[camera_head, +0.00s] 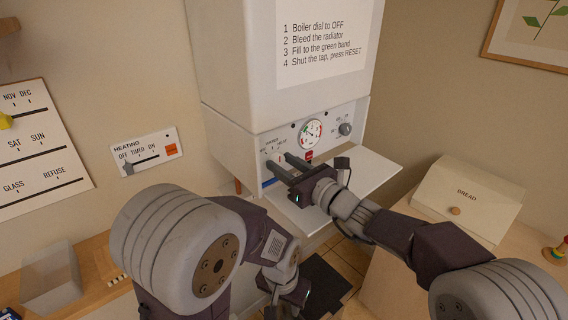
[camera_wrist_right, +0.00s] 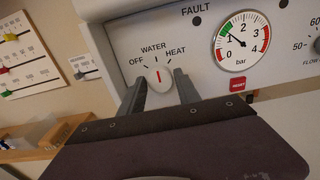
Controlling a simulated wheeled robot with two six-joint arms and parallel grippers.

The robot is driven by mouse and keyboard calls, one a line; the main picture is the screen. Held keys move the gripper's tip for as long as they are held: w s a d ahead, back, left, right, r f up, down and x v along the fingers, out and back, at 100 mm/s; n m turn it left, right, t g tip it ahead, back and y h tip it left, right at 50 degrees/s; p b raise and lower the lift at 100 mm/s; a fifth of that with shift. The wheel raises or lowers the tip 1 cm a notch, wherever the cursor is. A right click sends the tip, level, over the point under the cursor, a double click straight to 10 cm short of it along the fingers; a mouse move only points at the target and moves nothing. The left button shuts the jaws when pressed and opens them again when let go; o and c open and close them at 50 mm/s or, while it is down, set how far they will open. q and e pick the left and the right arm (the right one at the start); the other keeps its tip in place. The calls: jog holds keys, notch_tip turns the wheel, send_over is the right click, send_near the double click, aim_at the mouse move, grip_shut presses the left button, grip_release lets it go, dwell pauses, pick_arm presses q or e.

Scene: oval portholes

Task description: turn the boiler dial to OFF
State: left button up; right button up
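The boiler dial (camera_wrist_right: 158,76) is a round white knob with a red pointer on the boiler's front panel (camera_head: 262,145). In the right wrist view its pointer stands nearly upright, near WATER, with OFF to the left and HEAT to the right. My right gripper (camera_head: 277,160) is at the dial, and its two fingers (camera_wrist_right: 159,82) are open, one on each side of the knob. I cannot tell whether they touch it. In the head view the fingers partly hide the dial. My left gripper (camera_head: 294,291) hangs low, away from the boiler; its fingers are not clear.
A pressure gauge (camera_head: 311,133), a red RESET button (camera_wrist_right: 238,84) and another knob (camera_head: 345,129) are right of the dial. An open white flap (camera_head: 372,168) juts out below the panel. A heating slider plate (camera_head: 148,151) hangs left, a bread box (camera_head: 470,195) stands right.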

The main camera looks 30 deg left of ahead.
grip_shut()
jog(key=shift+f+b, duration=0.15)
jog(key=shift+b, duration=0.45)
jog(key=n+b, duration=0.6)
jog(key=b, duration=0.3)
jog(key=shift+f+b, duration=0.15)
jog(key=shift+b, duration=0.2)
jog(key=shift+r+n+b, duration=0.2)
jog(key=shift+n+b, duration=1.15)
jog(key=shift+n, duration=0.15)
jog(key=shift+s, duration=0.1)
jog(key=o, duration=0.5)
grip_release()
jog(key=shift+o, duration=0.2)
jog(key=shift+r, duration=0.1)
